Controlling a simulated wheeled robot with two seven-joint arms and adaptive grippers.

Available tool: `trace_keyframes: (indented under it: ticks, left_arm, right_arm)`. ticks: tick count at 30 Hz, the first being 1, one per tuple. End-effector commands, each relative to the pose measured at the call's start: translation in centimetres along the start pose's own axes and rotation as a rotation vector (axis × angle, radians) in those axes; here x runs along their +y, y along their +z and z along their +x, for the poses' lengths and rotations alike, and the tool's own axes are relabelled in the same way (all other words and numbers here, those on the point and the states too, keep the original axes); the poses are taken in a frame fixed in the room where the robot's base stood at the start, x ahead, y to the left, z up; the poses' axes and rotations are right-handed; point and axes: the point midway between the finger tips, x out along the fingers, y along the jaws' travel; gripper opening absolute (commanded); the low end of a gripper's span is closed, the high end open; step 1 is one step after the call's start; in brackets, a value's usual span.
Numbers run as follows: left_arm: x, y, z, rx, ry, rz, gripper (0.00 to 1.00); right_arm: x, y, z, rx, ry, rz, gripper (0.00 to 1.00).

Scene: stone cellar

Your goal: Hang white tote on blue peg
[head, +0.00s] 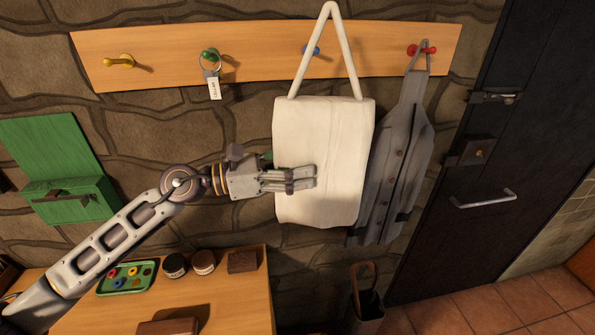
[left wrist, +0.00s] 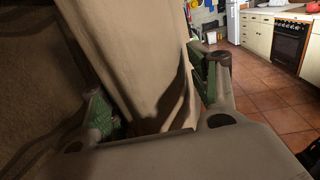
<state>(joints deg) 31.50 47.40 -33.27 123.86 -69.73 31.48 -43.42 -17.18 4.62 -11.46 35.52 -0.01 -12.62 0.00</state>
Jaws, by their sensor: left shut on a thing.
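The white tote (head: 322,160) hangs upright in front of the wall in the head view, its strap (head: 351,70) standing up in a tall triangle. My left gripper (head: 313,178) is shut on the tote's body from the left. In the left wrist view the pale cloth (left wrist: 150,60) lies between the green-padded fingers (left wrist: 155,95). The blue peg (head: 316,51) on the wooden rail shows beside and partly behind the strap's left side. The strap's top is above the peg in the picture. I cannot tell whether the strap touches the peg. My right gripper is not in view.
The wooden rail (head: 250,50) also has a yellow peg (head: 119,61), a green peg (head: 209,55) with a tagged key ring, and a red peg (head: 422,50) holding a grey apron (head: 398,150) close beside the tote. A table (head: 235,300) stands below; a dark door (head: 500,150) is at right.

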Motion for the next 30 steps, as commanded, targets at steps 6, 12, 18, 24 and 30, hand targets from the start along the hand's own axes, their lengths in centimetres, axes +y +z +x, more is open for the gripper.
trace_keyframes:
  ticks: [6,12,18,24,30]
  left_arm:
    - [0.9,-0.2,0.1,-0.003,0.001,0.000,0.43]
    - [1.8,-0.4,0.1,-0.003,0.001,0.000,0.43]
    - [2.6,-0.5,0.2,-0.003,0.002,0.001,0.43]
    - [3.4,-0.7,0.2,-0.003,0.000,0.000,0.43]
    - [4.2,-0.8,0.3,-0.004,0.001,0.001,0.43]
  right_arm:
    - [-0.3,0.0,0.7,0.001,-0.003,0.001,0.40]
    - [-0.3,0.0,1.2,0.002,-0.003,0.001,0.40]
    - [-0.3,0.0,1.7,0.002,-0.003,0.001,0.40]
    - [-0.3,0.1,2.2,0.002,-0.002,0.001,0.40]
    - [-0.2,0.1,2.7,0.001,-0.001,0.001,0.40]
